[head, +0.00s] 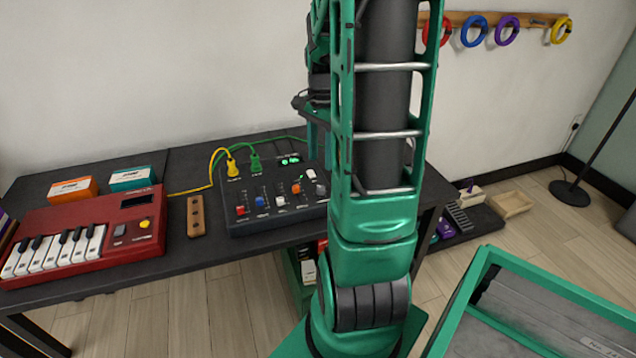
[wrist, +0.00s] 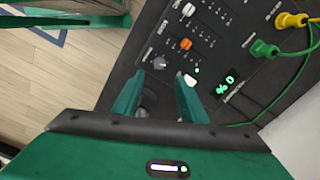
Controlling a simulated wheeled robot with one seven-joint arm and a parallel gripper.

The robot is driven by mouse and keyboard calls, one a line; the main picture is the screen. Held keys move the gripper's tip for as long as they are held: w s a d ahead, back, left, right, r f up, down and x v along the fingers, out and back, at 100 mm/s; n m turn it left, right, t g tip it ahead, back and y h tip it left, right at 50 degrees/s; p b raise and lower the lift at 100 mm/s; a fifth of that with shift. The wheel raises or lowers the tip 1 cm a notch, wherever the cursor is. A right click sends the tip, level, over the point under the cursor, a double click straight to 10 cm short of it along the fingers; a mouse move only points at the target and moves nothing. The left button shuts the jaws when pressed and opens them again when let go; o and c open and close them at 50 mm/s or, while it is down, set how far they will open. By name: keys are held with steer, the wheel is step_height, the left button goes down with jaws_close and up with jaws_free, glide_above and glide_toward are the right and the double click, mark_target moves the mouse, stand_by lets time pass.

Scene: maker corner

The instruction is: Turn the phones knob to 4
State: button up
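The black mixer (head: 277,215) lies on the dark table and also fills the middle of the wrist view (wrist: 205,62). In the wrist view my gripper (wrist: 158,92) is open, its two green fingers pointing down at the mixer's corner. A dark round knob (wrist: 149,98) shows between the fingers, partly in shadow; I cannot tell whether they touch it. A grey knob (wrist: 160,62) and a white control (wrist: 190,79) sit just beyond the fingertips. A green lit display (wrist: 225,85) seems to show a 0. Knob labels are too small to read. In the head view my arm hides the mixer's right end.
Yellow (wrist: 290,20) and green (wrist: 264,49) plugs with cables stand on the mixer. A red keyboard (head: 90,240), a wooden block (head: 196,216) and two small boxes (head: 133,178) lie to the left. A green-rimmed bin (head: 462,305) stands at lower right.

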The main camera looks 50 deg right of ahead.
mark_target(320, 187)
step_height(320, 187, down, 10)
steer(key=shift+f, duration=0.1)
stand_by(0.4)
jaws_close()
